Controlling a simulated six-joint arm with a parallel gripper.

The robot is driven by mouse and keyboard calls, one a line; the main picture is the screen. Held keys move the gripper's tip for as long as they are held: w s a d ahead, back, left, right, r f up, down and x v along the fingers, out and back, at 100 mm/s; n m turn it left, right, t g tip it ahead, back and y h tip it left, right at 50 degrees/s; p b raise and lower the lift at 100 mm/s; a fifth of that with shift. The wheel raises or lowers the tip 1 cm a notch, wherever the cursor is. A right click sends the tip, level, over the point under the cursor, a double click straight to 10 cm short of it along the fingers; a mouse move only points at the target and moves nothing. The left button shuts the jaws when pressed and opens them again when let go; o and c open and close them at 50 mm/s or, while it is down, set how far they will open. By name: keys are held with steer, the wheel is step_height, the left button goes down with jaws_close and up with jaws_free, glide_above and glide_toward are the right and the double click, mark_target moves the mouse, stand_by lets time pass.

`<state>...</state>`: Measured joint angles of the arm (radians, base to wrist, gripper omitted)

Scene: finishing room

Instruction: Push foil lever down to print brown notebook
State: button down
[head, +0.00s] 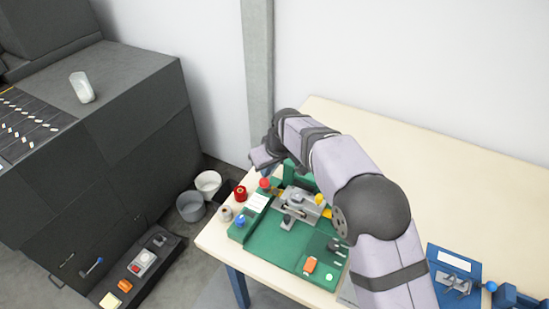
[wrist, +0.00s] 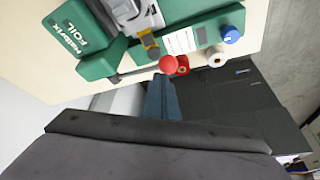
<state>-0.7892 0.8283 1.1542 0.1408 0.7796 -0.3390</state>
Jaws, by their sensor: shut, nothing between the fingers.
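The green foil press (head: 275,243) stands on the table and is marked "Halbrix FOIL" in the wrist view (wrist: 95,68). Its lever is a thin dark rod ending in a red ball knob (wrist: 167,64), which also shows in the head view (head: 265,183). My gripper (head: 258,160) is shut and empty, above the knob in the head view. In the wrist view its fingertips (wrist: 161,78) lie just below the knob in the picture; I cannot tell whether they touch it. A grey metal head (head: 296,207) sits at the press's middle. I cannot make out a brown notebook.
A red spool (head: 240,193) and other small rolls stand by the press's left side. A blue device (head: 452,272) stands at the table's right. Two buckets (head: 191,206) and a dark cabinet (head: 110,120) are on the left. The table (head: 450,170) behind my arm is clear.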

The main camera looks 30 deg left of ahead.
step_height(320, 180, up, 8)
steer(key=p, duration=0.5)
steer(key=shift+w+f, duration=0.15)
steer(key=shift+f, duration=0.1)
stand_by(0.5)
step_height(320, 180, up, 4)
steer(key=p, duration=0.3)
steer(key=shift+p, duration=0.35)
